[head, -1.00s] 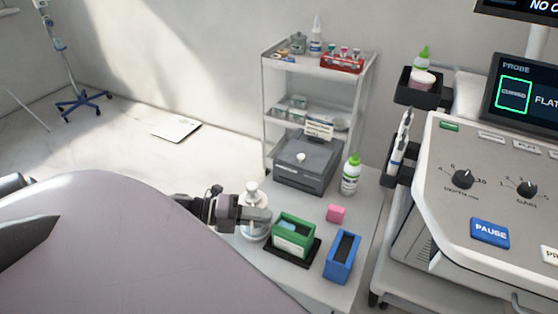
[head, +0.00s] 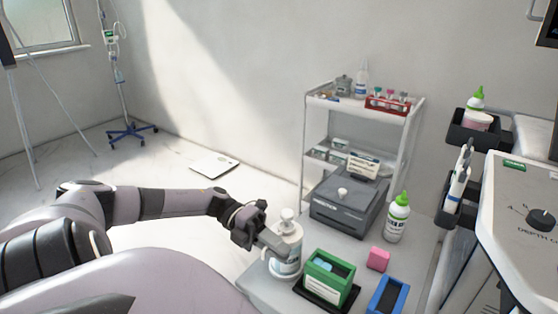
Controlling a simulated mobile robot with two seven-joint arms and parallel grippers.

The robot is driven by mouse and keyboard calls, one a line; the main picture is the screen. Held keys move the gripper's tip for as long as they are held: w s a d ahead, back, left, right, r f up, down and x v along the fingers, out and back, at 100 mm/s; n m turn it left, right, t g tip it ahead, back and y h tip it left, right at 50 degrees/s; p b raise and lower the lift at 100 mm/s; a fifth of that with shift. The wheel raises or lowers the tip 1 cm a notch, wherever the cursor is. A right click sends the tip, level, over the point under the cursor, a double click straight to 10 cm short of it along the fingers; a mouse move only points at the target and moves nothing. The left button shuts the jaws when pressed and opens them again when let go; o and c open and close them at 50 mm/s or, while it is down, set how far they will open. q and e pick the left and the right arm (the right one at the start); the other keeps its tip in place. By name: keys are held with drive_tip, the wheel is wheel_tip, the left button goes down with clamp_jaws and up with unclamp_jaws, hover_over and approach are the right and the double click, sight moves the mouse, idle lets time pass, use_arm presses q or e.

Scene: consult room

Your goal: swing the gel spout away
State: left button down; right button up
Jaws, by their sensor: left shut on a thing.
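The white gel pump bottle (head: 289,262) stands upright near the left edge of the low white table. Its pump head with the gel spout (head: 287,215) shows on top; which way the spout points is hard to tell. My left gripper (head: 272,242) reaches in from the left and is shut on the upper part of the bottle, just below the pump head. Its fingers hide part of the bottle's shoulder. My right gripper is not in view.
A green box (head: 329,279) on a black tray stands close right of the bottle. A blue box (head: 386,297), a pink block (head: 378,259), a grey device (head: 346,207) and a green-capped bottle (head: 397,218) share the table. A white shelf cart (head: 313,133) stands behind.

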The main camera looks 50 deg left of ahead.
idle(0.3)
use_arm(q)
drive_tip(key=c, duration=1.2)
unclamp_jaws()
drive_tip(key=shift+c, duration=0.2)
drive_tip(key=shift+a, duration=0.1)
drive_tip(key=v, duration=0.7)
drive_tip(key=shift+b, duration=0.45)
